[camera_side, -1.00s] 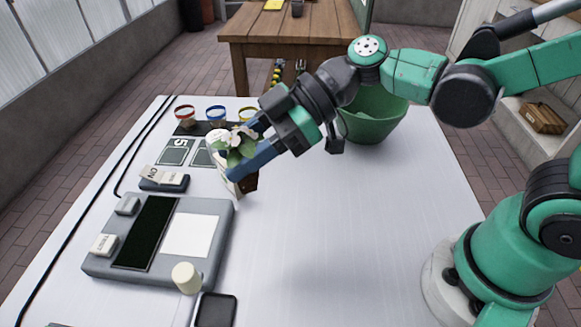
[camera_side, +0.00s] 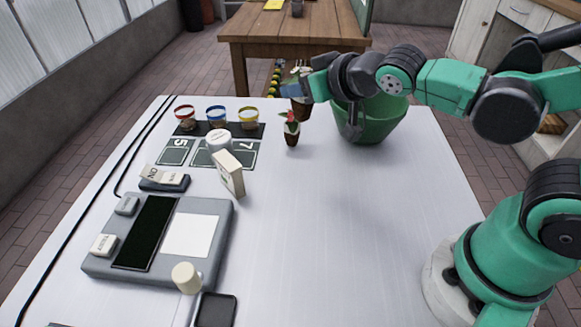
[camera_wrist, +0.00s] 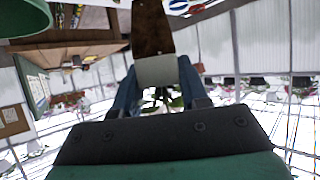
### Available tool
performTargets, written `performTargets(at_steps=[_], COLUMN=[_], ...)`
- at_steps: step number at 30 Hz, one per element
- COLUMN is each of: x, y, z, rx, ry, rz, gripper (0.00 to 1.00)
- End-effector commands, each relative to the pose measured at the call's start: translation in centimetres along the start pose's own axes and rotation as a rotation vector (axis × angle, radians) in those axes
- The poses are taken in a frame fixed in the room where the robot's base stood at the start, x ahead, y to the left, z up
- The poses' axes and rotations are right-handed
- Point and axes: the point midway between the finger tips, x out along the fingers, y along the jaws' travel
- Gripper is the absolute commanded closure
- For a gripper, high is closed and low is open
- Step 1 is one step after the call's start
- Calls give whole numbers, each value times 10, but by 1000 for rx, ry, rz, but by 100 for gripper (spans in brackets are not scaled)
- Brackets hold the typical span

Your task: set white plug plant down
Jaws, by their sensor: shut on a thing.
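My gripper (camera_side: 293,88) is shut on the white plug plant (camera_side: 302,110) towards the far side of the table, left of the green basket (camera_side: 380,128). The plant's brown plug hangs below the fingers, and small pale flowers show above them. Whether the plug touches the table is unclear. In the wrist view, the brown plug (camera_wrist: 152,28) sticks out beyond a pale part held between the blue fingers (camera_wrist: 157,74). A second plug plant (camera_side: 291,128) with a red top stands upright on the table, just in front of the held one.
Three jars with red, blue and yellow rims (camera_side: 216,117) stand at the back left, behind numbered dark cards (camera_side: 176,150). A white box (camera_side: 228,172) and a grey device (camera_side: 190,275) are on the left. The table's middle and right are clear.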

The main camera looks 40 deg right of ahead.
Motion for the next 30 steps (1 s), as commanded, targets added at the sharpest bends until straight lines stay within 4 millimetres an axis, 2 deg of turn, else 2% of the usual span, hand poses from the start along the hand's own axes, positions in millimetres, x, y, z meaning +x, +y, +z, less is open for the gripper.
performTargets(at_steps=[1, 8, 15, 22, 26, 30], x=[0, -10, -39, -66, -66, -52], y=[-10, -47, -79, -99, -102, -102], z=[3, 6, -18, -35, -28, -3], rx=[-1, 99, 267, 352, 363, 364], ry=[0, 4, 7, 6, 6, 5], rz=[6, 194, 499, 654, 676, 677], gripper=[100, 100, 100, 100, 100, 100])
